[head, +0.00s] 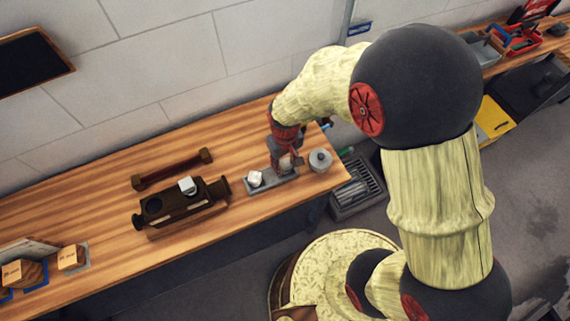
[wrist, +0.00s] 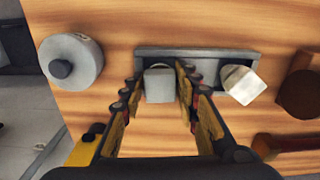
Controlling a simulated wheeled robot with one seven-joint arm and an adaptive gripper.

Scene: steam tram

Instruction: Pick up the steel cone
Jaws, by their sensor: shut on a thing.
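A small grey metal piece (wrist: 158,84), apparently the steel cone, stands at the left end of a shallow grey tray (wrist: 205,53). Its flat top shows in the wrist view; its full shape is unclear. My gripper (wrist: 160,72) has its fingers on either side of this piece and is shut on it, still down at the tray. A pale faceted piece (wrist: 241,84) sits in the same tray to the right, apart from my fingers. In the head view the tray (head: 263,186) lies near the bench end, and my gripper (head: 284,168) partly hides the held piece.
A round grey knobbed pot (head: 320,160) stands close beside the tray at the bench end. A dark holed block (head: 160,217) carries a pale piece (head: 187,185). A dark bar (head: 172,170) lies behind it. Wooden blocks (head: 70,258) are far left. The bench between is clear.

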